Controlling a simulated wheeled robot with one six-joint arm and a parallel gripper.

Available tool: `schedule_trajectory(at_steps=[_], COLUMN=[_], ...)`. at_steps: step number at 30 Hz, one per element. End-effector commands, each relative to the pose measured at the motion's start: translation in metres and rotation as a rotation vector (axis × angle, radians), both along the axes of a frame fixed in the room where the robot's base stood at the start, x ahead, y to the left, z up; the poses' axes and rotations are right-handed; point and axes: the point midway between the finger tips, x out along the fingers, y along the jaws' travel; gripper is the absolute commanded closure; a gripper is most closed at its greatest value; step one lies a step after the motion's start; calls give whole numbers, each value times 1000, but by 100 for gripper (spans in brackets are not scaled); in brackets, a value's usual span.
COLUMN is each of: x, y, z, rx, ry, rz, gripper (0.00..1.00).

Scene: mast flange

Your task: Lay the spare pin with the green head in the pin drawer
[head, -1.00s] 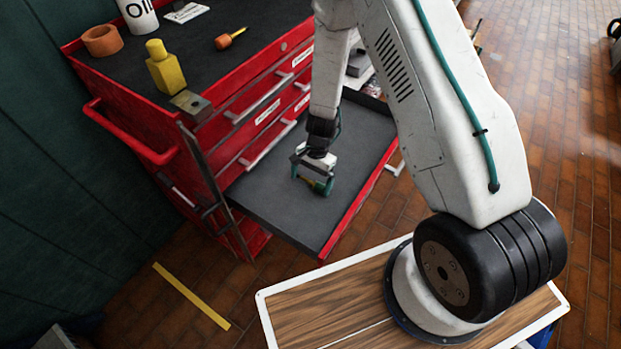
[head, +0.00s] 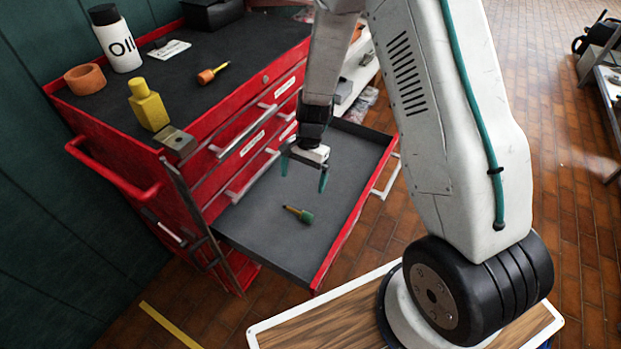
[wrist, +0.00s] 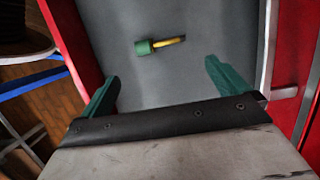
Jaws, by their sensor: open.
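The spare pin (head: 299,214), with a green head and a yellow shank, lies on its side on the grey floor of the open pin drawer (head: 262,243). In the wrist view the pin (wrist: 160,45) lies on the drawer floor beyond my fingertips, clear of both fingers. My gripper (head: 304,178) is open and empty above the drawer, apart from the pin. Its two teal fingers (wrist: 162,75) are spread wide in the wrist view.
The red cabinet top holds an orange-handled tool (head: 208,75), a yellow bottle (head: 148,106), an orange ring (head: 86,79) and a white oil bottle (head: 119,45). A metal block (head: 178,142) sits at the cabinet's front corner. The drawer's red walls stand around the pin.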

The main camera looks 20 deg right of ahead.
Motion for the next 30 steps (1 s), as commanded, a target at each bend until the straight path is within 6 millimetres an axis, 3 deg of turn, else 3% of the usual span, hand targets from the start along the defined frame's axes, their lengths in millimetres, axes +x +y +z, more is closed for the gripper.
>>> schedule_trajectory(at_steps=[4, 7, 11, 14, 21, 30], x=[0, 1, -4, -17, -69, -161], y=[-1, 0, 0, -1, -5, -18], z=[5, 23, 76, 126, 228, 315], rx=[1, 5, 15, 19, 2, -69], ry=[-2, -20, -69, -113, -206, -300], rz=[5, 32, 121, 213, 438, 696], gripper=[0, 0, 0, 0, 0, 0])
